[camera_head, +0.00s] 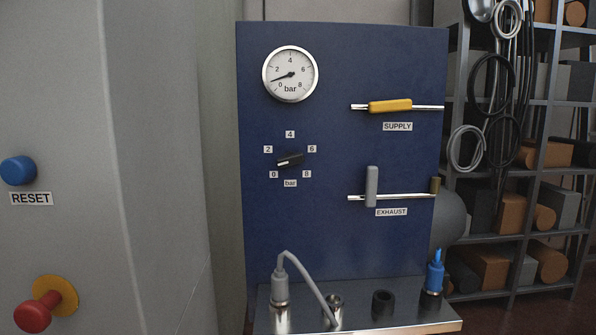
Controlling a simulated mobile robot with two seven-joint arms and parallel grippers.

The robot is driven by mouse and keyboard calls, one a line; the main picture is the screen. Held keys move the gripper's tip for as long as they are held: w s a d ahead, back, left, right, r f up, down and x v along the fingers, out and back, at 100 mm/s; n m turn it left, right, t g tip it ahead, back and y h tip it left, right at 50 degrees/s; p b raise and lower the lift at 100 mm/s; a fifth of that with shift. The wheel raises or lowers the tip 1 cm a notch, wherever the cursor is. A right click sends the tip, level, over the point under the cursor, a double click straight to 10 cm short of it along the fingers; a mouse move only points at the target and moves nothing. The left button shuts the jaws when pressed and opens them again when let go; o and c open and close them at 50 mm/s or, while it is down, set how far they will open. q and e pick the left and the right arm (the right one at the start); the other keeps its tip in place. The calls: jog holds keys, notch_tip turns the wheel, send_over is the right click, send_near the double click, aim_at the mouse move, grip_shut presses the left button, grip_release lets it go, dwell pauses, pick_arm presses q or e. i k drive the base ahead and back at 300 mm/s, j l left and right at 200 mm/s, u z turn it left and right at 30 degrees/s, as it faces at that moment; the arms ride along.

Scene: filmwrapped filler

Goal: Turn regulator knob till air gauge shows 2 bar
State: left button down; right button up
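The round air gauge (290,74) is at the upper left of the blue panel, marked 0 to 8 bar. Its needle points left and slightly down, between 0 and 2, near 1. The black regulator knob (290,159) is below it, ringed by labels 0, 2, 4, 6 and 8. Its pale mark points left and slightly down, between the 0 and 2 labels. Neither of my grippers is in view, and nothing touches the knob.
The yellow SUPPLY handle (390,106) lies along its pipe; the grey EXHAUST handle (372,187) stands across its pipe. A grey hose (305,278) arches over the ledge below. A RESET button (18,170) and red knob (33,316) project at left. Shelves fill the right.

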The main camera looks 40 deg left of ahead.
aim_at(289, 158)
jog(key=u, duration=1.25)
